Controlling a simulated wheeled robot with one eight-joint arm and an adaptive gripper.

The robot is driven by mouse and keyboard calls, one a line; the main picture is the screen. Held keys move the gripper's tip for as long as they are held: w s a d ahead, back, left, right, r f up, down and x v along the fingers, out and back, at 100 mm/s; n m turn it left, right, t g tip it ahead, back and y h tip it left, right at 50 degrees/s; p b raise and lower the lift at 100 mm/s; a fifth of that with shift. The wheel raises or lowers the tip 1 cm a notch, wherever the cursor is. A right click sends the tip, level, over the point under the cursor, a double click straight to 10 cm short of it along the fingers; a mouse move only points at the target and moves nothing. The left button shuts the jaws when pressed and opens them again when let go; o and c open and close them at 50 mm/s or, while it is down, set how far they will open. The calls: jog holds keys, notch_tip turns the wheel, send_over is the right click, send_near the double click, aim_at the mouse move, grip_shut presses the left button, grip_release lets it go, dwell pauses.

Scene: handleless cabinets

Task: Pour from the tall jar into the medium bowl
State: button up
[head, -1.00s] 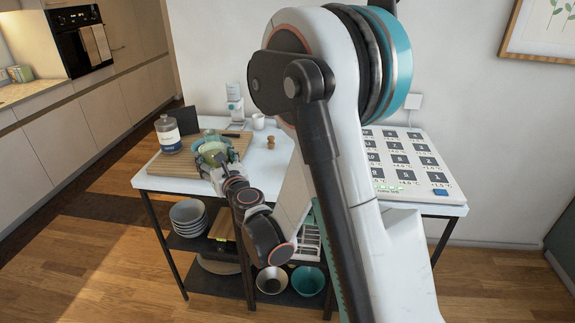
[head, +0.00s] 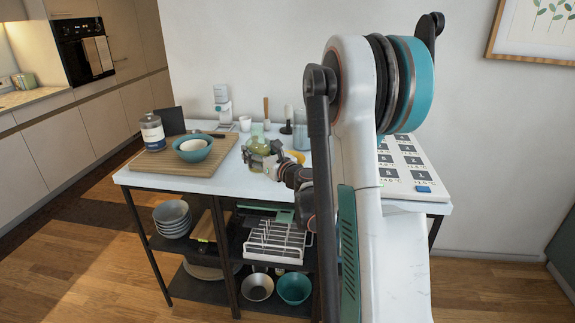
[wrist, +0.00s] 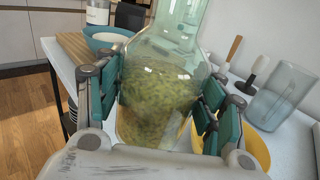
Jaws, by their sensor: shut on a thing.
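My gripper (head: 268,157) is shut on a green-tinted clear glass jar (wrist: 160,85). The jar is partly filled with green bits and looks roughly upright; it also shows in the head view (head: 257,143). In the wrist view the finger pads clasp it on both sides. A teal bowl (head: 204,154) sits on the wooden board to the left, with a smaller cream bowl (head: 192,145) inside it. A yellow bowl (wrist: 258,152) is right of the jar, partly hidden behind the fingers. I cannot tell which bowl is the medium one.
A labelled bottle (head: 152,131) stands on the wooden board (head: 150,165). The white table front is clear.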

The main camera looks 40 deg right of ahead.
jog(key=shift+s+d+f, duration=0.1)
jog(key=shift+s+d, duration=0.1)
jog(key=shift+d, duration=0.3)
jog(key=shift+s+d, duration=0.2)
jog(key=shift+d, duration=0.25)
jog(key=shift+f, duration=0.1)
jog(key=shift+d+f+m+g+b, duration=0.15)
jog(key=shift+f+m+g+b, duration=0.2)
jog(key=shift+f+m, duration=0.8)
jog(key=shift+d+r+m, duration=0.15)
jog(key=shift+r+m, duration=0.15)
jog(key=shift+m, duration=0.25)
jog(key=shift+d+r+m+g+p, duration=0.15)
jog(key=shift+d+m+g+p, duration=0.2)
jog(key=shift+m, duration=0.55)
jog(key=shift+w+d+m+y+p, duration=0.1)
jog(key=shift+d+m+y+p, duration=0.2)
jog(key=shift+m+p, duration=0.45)
jog(key=shift+a+f+m+g+y+p, duration=0.2)
jog(key=shift+a+m+g+y+p, duration=0.1)
jog(key=shift+m, duration=0.45)
jog(key=shift+a+f+m+g+y+p, duration=0.2)
jog(key=shift+m+y, duration=0.1)
jog(key=shift+m, duration=0.4)
jog(key=shift+r, duration=0.15)
